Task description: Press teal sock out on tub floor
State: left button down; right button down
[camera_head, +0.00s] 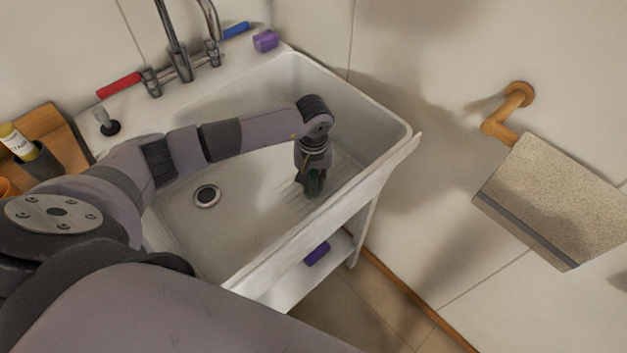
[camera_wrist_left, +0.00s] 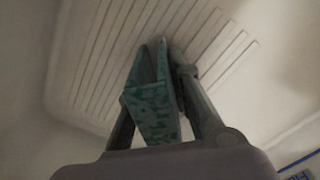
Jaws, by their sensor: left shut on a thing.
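The teal sock (camera_wrist_left: 150,108) is between the fingers of my left gripper in the left wrist view, folded and patterned in lighter and darker teal. My left gripper (camera_head: 312,190) is shut on it and points down inside the white tub (camera_head: 235,245), over the ribbed part of the floor. In the head view the sock is mostly hidden by the gripper and only a dark green bit shows. I cannot tell whether the sock touches the tub floor (camera_wrist_left: 110,60). My right gripper is not in view.
The drain (camera_head: 207,196) lies left of my gripper. The tub's walls surround the gripper. Taps (camera_head: 180,65) with red and blue handles stand at the back, beside a purple block (camera_head: 265,41). Another purple thing (camera_head: 316,253) lies on the shelf below. A speckled panel (camera_head: 555,195) is at right.

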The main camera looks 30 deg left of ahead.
pick_arm(q)
jog(key=shift+b, duration=0.55)
dwell(1.6)
jog(key=shift+s+f+b, duration=0.15)
jog(key=shift+f+b, duration=0.05)
jog(key=shift+b, duration=0.4)
dwell(1.0)
jog(key=r+p, duration=0.1)
jog(key=r, duration=0.2)
jog(key=r+p, duration=0.2)
jog(key=r, duration=0.1)
jog(key=shift+w+r, duration=0.2)
jog(key=shift+r, duration=0.05)
jog(key=shift+r+p, duration=2.25)
jog(key=shift+r, duration=2.15)
